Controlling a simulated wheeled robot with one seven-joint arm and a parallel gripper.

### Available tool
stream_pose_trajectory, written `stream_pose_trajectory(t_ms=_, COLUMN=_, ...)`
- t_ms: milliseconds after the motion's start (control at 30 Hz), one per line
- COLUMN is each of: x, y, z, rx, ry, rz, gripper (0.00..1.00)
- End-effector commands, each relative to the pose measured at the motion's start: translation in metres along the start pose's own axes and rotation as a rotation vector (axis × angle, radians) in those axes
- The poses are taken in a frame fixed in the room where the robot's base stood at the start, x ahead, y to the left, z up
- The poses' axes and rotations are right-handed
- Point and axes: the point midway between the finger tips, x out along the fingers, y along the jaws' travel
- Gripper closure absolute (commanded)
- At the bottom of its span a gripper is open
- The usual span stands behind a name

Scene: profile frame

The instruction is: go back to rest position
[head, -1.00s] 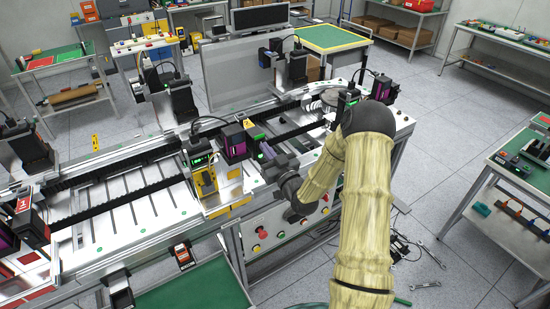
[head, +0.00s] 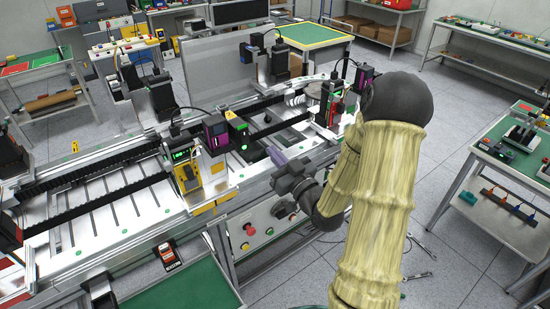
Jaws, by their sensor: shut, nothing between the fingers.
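My arm, in a pale yellow ribbed cover, rises from the bottom right of the head view and bends back down to the left. My gripper (head: 275,154) is at its end, a dark wrist with short grey fingers pointing up and left. It is shut and holds nothing. It hangs in front of the near edge of the conveyor machine (head: 230,188), close to the black rail. The fingertips are small in this view, and whether they touch anything cannot be told.
A control panel with a red button (head: 250,229) sits below the machine's front edge, near my wrist. A green-topped table (head: 512,150) stands at the right. Loose tools (head: 418,275) lie on the floor by my arm.

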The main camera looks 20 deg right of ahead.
Motion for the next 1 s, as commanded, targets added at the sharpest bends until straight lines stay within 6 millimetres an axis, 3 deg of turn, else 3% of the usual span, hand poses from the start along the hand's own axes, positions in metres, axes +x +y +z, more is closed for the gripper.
stream_pose_trajectory(t_ms=533, x=0.004, y=-0.006, z=0.005, rx=-0.013, ry=-0.048, rz=-0.011, gripper=1.00)
stream_pose_trajectory(t_ms=767, x=0.009, y=-0.021, z=0.034, rx=-0.070, ry=-0.315, rz=-0.012, gripper=1.00)
stream_pose_trajectory(t_ms=1000, x=-0.008, y=-0.028, z=0.060, rx=-0.105, ry=-0.639, rz=0.042, gripper=1.00)
